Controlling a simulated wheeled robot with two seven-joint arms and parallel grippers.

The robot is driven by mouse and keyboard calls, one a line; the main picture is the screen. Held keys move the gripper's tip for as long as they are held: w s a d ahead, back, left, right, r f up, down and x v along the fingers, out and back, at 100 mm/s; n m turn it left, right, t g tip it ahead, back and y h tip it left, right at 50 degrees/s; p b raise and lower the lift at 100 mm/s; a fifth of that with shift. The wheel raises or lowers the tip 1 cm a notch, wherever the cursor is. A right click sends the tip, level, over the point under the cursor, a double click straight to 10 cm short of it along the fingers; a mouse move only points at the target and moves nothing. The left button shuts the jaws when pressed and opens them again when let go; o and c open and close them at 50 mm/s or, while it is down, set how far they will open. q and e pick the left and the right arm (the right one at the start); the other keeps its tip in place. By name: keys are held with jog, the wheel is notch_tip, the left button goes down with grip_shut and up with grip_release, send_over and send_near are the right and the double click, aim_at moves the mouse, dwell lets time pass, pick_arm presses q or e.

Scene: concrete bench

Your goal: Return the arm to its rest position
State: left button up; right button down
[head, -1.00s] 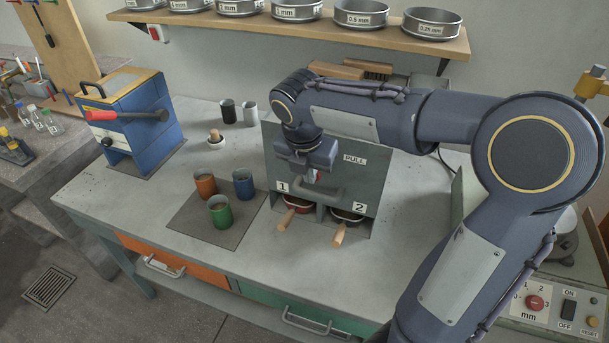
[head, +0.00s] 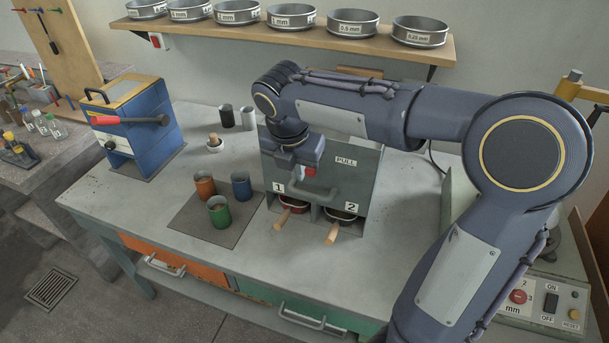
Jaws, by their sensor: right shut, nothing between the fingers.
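My right arm reaches in from the right in the head view and bends down over the grey box marked PULL (head: 348,190). My right gripper (head: 309,174) points down in front of the box's panel, just above the grey pull handle (head: 316,190). It is shut and holds nothing. Whether its tips touch the handle or the panel I cannot tell. My left gripper is out of view.
Two wooden-handled pans (head: 293,207) sit in slots 1 and 2 below. Orange, blue and green cups (head: 219,212) stand on a dark mat to the left. A blue box with a red lever (head: 135,128) is farther left. Labelled sieves (head: 291,17) line the shelf above.

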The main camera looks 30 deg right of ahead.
jog(key=w+v, duration=0.1)
jog(key=v, duration=0.5)
jog(key=s+a+f+m+t+y, duration=0.1)
jog(key=s+f+m+t+y, duration=0.1)
jog(key=s+f+m, duration=0.3)
jog(key=s+a+f+m+t+y, duration=0.1)
jog(key=s+f+m+y, duration=0.3)
jog(key=s+m, duration=1)
jog(key=shift+s+a+f+m+t, duration=0.3)
jog(key=shift+a+f+m, duration=0.55)
jog(key=shift+m, duration=3.15)
jog(key=shift+w+d+f, duration=0.1)
jog(key=shift+d, duration=0.05)
